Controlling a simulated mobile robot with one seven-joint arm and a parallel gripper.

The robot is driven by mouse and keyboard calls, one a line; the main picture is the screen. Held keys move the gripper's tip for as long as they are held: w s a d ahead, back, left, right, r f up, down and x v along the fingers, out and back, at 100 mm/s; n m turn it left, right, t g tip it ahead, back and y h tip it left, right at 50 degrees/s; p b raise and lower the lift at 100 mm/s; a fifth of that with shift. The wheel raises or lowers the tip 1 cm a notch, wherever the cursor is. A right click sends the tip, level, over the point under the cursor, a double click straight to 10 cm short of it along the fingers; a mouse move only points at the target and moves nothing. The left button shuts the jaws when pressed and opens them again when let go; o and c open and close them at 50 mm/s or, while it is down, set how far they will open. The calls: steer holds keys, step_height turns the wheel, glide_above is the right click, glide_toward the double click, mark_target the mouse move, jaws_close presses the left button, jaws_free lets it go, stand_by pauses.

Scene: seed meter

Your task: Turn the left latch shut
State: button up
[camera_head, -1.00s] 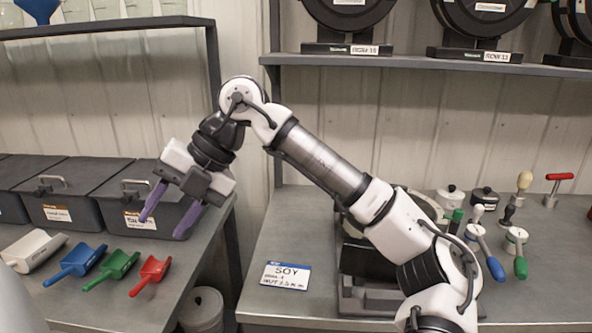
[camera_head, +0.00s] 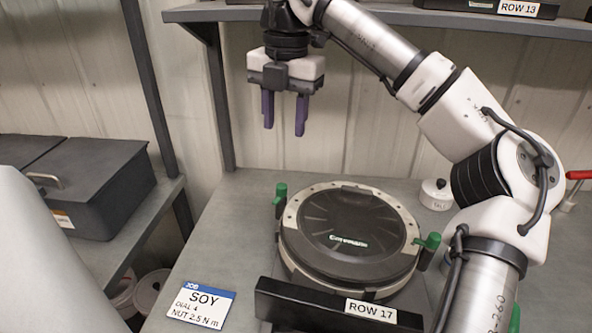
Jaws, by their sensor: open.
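The round seed meter (camera_head: 348,229) sits on the bench with a dark lid and a pale rim, behind a black bar labelled ROW 17 (camera_head: 340,305). The left latch (camera_head: 281,200) is a green knob standing upright at the meter's upper left edge. The right latch (camera_head: 430,242) is green and sticks outward at the right edge. My gripper (camera_head: 284,115) points down with its purple fingers apart and empty. It hangs in the air above and behind the left latch in the picture, touching nothing.
A SOY job card (camera_head: 202,304) lies at the bench's front left. A small white-lidded pot (camera_head: 436,194) stands right of the meter. A shelf (camera_head: 400,14) runs above. A dark bin (camera_head: 85,187) stands on the left bench.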

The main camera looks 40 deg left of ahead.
mark_target(281, 186)
steer(key=f, duration=0.4)
steer(key=f+p, duration=0.1)
steer(key=f, duration=0.8)
steer(key=shift+s+a+f+p, duration=0.25)
steer(key=shift+a+f+p, duration=0.05)
steer(key=shift+a+p, duration=0.05)
steer(key=shift+c, duration=0.3)
jaws_close()
